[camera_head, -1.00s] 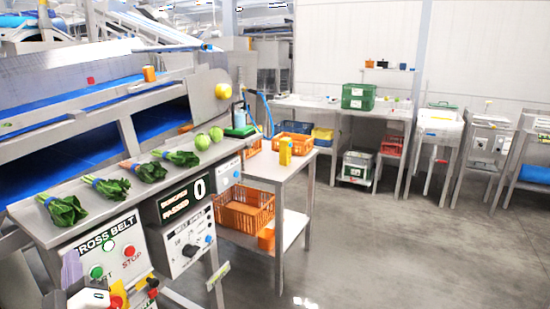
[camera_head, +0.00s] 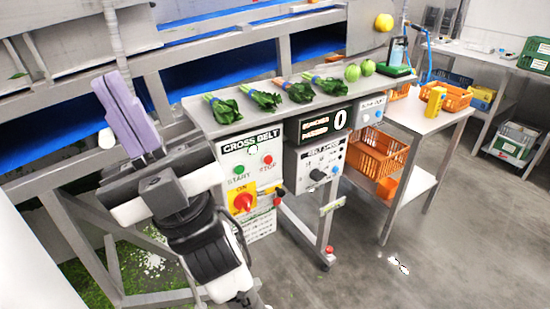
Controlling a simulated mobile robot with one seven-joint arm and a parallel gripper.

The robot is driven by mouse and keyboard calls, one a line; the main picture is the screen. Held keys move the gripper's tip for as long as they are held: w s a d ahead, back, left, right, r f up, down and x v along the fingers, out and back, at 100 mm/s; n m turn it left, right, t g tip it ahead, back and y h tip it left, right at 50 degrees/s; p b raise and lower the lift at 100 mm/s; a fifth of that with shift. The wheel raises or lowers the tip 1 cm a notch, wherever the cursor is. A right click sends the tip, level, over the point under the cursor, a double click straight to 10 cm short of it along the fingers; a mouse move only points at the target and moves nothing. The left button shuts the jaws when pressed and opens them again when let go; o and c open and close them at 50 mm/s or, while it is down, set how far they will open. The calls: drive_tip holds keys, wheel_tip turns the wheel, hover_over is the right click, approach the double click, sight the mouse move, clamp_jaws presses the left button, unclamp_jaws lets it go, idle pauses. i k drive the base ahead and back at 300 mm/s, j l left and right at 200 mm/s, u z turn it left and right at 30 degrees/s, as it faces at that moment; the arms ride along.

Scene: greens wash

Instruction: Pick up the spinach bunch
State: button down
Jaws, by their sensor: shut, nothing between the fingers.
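Several spinach bunches lie in a row on the narrow steel shelf (camera_head: 213,127) above the control boxes. The leftmost spinach bunch (camera_head: 224,110) has dark green leaves, stems tied with a blue band, and lies near the shelf's left end. Another spinach bunch (camera_head: 264,99) lies to its right, then more bunches (camera_head: 297,91) further along. My gripper (camera_head: 115,88) has pale purple fingers that are shut and empty. It points upward, left of the shelf and apart from the leftmost bunch. None of the bunches is touched.
Two round green heads (camera_head: 352,73) sit at the shelf's right end. Below are the cross belt panel (camera_head: 247,155) and belt speed box (camera_head: 317,160).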

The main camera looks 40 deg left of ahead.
sight(226, 112)
drive_tip(key=i+u, duration=0.1)
drive_tip(key=u, duration=1.8)
drive_tip(key=i+l+u, duration=0.1)
drive_tip(key=l+u, duration=0.65)
drive_tip(key=i+l, duration=0.05)
drive_tip(key=l, duration=0.05)
